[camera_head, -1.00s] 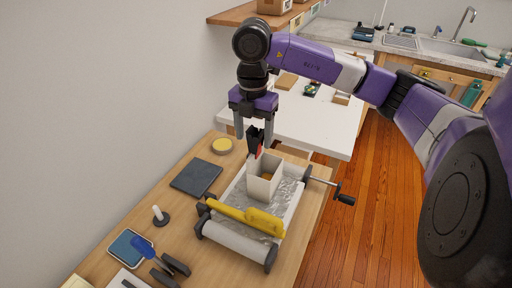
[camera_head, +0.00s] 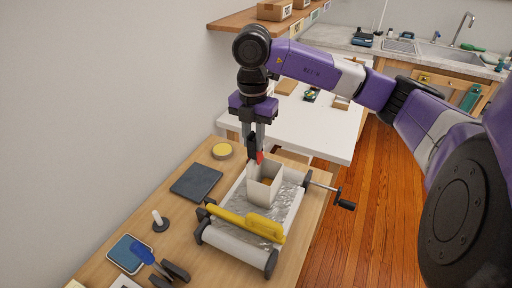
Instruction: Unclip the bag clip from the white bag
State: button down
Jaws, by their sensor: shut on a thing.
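The white bag (camera_head: 265,187) stands upright and open-topped, like a square box, in the middle of the wooden table. The bag clip (camera_head: 253,149) is black with a red part and sits at the bag's far left upper edge. My gripper (camera_head: 256,134) points straight down above the bag and is shut on the bag clip. The clip's lower end overlaps the bag's rim in this view, and I cannot tell whether it still pinches the bag.
The bag stands on a silvery bed of a roller device (camera_head: 236,243) with a crank handle (camera_head: 346,204) at right. A yellow bar (camera_head: 262,224) crosses its front. A dark slab (camera_head: 197,182), yellow tin (camera_head: 222,151) and small white post (camera_head: 157,216) lie left. A white table (camera_head: 325,130) stands behind.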

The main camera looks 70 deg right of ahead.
dwell(0.4)
notch_tip(320, 180, up, 6)
jog(key=p, duration=0.2)
jog(key=shift+s, duration=0.25)
dwell(0.5)
